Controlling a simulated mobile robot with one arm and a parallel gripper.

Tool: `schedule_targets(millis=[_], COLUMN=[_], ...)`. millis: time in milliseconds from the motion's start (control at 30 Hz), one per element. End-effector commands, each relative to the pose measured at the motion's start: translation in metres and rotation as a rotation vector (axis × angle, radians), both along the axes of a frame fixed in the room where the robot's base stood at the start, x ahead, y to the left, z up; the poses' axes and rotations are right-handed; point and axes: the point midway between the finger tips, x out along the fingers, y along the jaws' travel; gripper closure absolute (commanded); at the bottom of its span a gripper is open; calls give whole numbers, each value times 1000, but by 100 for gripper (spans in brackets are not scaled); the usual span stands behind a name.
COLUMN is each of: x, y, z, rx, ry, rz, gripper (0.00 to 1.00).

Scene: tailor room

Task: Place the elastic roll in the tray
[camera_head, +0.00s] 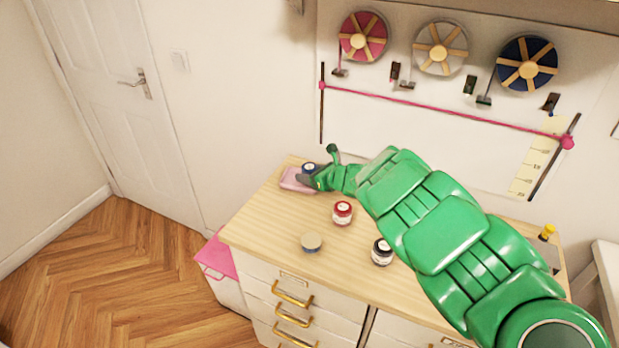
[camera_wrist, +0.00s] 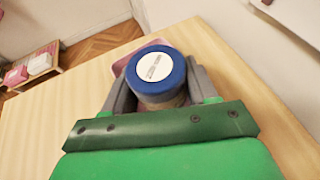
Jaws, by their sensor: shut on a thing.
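My gripper (camera_head: 311,180) is shut on a round blue roll (camera_head: 309,168) with a white label on top, at the far left end of the dresser top. In the wrist view the roll (camera_wrist: 158,75) sits upright between the two grey fingers. I take it for the elastic roll, though its label is too small to read. The pink tray (camera_head: 291,180) lies on the dresser top by the roll. In the wrist view a pink edge of the tray (camera_wrist: 150,46) shows behind the roll. I cannot tell whether the roll touches the tray.
A wall with spools (camera_head: 440,48) rises behind. The left front is mostly clear.

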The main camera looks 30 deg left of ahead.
Motion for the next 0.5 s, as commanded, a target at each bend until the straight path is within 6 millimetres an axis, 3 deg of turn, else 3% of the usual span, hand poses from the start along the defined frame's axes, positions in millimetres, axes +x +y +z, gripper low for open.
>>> schedule_targets(millis=[167,500], x=[0,-1], y=[0,0], z=[-13,-15], rx=[1,-1], ry=[4,2], rz=[-1,1], gripper=[72,72])
